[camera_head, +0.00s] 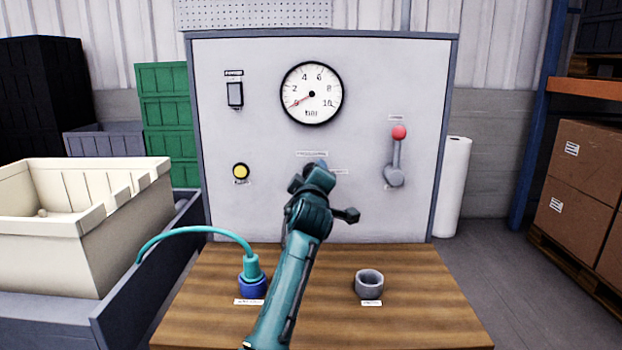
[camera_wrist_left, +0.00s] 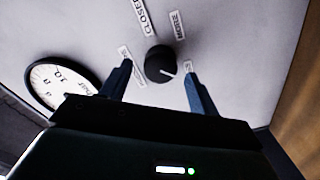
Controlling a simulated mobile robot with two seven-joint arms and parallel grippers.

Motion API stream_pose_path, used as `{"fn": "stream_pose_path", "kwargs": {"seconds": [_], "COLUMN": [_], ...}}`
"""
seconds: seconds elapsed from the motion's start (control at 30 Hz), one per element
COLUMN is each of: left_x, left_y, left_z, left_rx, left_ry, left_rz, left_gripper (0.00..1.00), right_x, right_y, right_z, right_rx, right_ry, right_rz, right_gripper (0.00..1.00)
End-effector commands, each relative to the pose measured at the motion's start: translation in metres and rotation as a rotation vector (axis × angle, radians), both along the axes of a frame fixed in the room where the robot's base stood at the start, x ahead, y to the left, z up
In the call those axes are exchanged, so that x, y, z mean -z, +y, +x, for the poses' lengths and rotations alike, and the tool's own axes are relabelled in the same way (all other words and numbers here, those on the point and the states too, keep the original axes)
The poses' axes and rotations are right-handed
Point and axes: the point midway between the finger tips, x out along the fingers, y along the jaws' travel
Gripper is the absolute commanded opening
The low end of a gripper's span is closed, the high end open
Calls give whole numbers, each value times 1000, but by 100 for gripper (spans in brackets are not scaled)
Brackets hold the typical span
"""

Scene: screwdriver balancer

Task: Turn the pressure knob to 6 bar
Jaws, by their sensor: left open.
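The black pressure knob (camera_wrist_left: 160,64) sits on the pale panel in the left wrist view, with a white pointer mark at its lower right edge. My left gripper (camera_wrist_left: 158,70) is open, one finger on each side of the knob. I cannot tell whether the fingers touch it. In the head view my left gripper (camera_head: 318,168) is in front of the panel (camera_head: 270,140) and hides most of the knob area. The round gauge (camera_head: 311,110) has its red needle at 0; part of it also shows in the left wrist view (camera_wrist_left: 50,82). My right gripper is not in view.
The panel also bears a switch (camera_head: 235,94), a yellow button (camera_head: 240,171) and a red-tipped lever (camera_head: 396,160). On the wooden bench (camera_head: 420,310) stand a teal plug (camera_head: 252,268) in a blue socket and an empty grey socket (camera_head: 369,286). A cream bin (camera_head: 120,230) stands left.

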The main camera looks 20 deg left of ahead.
Motion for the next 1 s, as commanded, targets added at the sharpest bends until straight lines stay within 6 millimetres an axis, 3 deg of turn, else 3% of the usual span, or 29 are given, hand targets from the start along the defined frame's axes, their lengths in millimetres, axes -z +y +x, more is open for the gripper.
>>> {"fn": "stream_pose_path", "kwargs": {"seconds": [0.2,0.53,1.0], "left_x": [0,0,0], "left_y": [5,5,5], "left_z": [15,17,16], "left_rx": [0,0,0], "left_ry": [0,0,0], "left_rz": [1,0,0], "left_gripper": [61,60,22], "right_x": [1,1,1], "right_y": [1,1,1], "right_z": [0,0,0], "right_rx": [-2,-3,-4], "right_ry": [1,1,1], "right_rz": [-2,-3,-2], "right_gripper": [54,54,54]}}
